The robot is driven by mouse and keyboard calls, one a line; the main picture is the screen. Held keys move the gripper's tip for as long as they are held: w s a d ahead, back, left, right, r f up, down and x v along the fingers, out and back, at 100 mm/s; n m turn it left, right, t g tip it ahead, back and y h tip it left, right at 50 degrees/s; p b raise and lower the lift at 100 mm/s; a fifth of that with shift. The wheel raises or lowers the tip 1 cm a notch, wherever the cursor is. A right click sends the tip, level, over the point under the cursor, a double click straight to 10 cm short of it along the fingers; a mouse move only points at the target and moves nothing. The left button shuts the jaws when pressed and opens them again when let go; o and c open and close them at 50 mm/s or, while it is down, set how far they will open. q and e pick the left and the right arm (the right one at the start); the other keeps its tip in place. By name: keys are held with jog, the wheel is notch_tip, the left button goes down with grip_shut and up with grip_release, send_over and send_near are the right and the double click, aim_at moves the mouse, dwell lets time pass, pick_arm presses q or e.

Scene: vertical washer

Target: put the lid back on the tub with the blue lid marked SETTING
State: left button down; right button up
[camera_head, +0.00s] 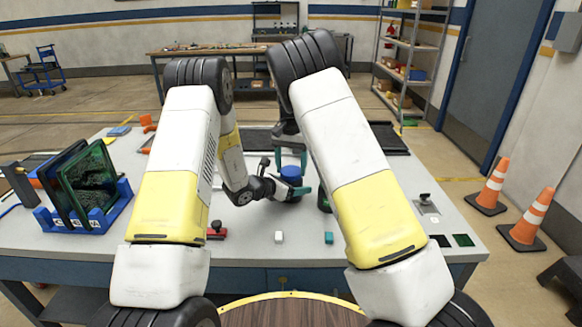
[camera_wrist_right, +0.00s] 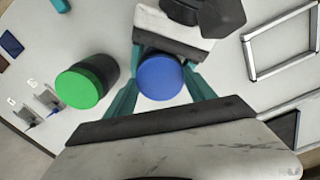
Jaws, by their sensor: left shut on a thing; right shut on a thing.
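The blue lid (camera_head: 292,171) shows below my right gripper (camera_head: 291,160), and in the right wrist view the round blue lid (camera_wrist_right: 160,77) sits between that gripper's teal fingers. My right gripper comes from above and is shut on the lid. My left gripper (camera_head: 291,191) reaches in from the left, low over the table, and is shut on the tub under the lid. The tub's body is mostly hidden by fingers and lid. I cannot tell whether the lid is seated on the rim or just above it. No marking on the lid is readable.
A dark tub with a green lid (camera_wrist_right: 80,87) stands close beside; my right arm mostly hides it in the head view. A blue rack (camera_head: 92,217) with dark panels is at the left. Small white (camera_head: 279,237) and teal (camera_head: 328,238) blocks lie in front.

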jog(key=m, duration=0.6)
jog(key=shift+m, duration=0.3)
jog(key=o, duration=1.6)
jog(key=shift+o, duration=0.2)
jog(key=shift+r, duration=0.1)
notch_tip(320, 180, up, 12)
pick_arm(q)
jog(key=shift+c, duration=0.6)
grip_release()
